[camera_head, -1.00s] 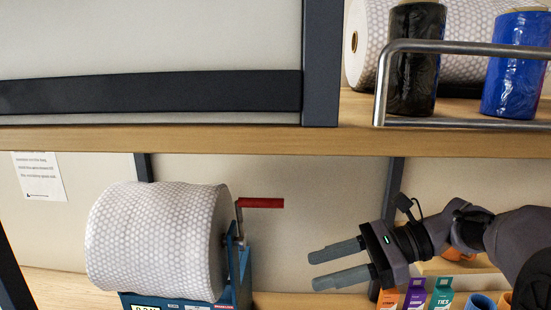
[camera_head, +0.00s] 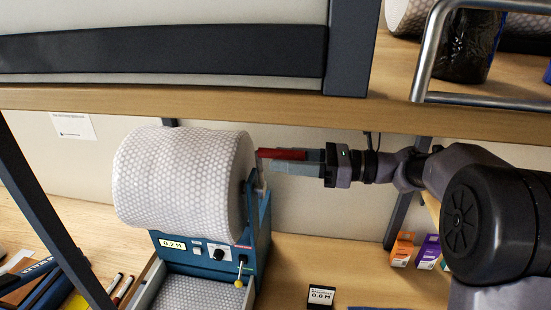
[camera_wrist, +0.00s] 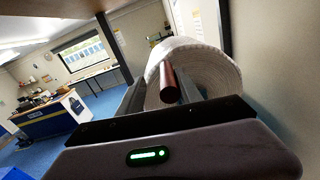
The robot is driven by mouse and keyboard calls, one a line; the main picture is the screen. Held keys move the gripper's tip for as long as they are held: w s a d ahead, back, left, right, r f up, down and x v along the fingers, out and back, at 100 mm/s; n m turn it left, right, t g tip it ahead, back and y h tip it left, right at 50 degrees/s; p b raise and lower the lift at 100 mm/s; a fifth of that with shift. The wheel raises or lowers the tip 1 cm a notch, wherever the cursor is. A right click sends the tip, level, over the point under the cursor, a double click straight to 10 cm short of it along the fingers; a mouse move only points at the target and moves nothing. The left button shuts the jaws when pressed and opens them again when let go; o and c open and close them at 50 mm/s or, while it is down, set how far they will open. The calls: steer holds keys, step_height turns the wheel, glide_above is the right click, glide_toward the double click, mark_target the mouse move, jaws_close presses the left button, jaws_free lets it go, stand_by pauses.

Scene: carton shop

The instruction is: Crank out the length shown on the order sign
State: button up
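The bubble-wrap roll (camera_head: 180,178) sits on a blue dispenser (camera_head: 262,235) whose display (camera_head: 172,244) reads 0.2 M. A red crank handle (camera_head: 282,154) sticks out to the right of the roll. My gripper (camera_head: 290,162) is level with the handle, its grey fingers around it. In the wrist view the handle (camera_wrist: 168,82) lies between the two fingers, with a gap at least on the left; the fingers look open. Contact on the right side is hard to tell.
A wooden shelf (camera_head: 250,107) runs close above my arm. A knob and a yellow-tipped lever (camera_head: 239,283) are on the dispenser front, above a tray of wrap (camera_head: 195,294). Small cartons (camera_head: 402,249) stand at right. Pens and tools lie at left. The bench right of the dispenser is mostly clear.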

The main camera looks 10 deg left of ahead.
steer(key=shift+s+a, duration=0.1)
steer(key=shift+a, duration=1.05)
jaws_close()
steer(key=shift+r, duration=0.1)
stand_by(0.5)
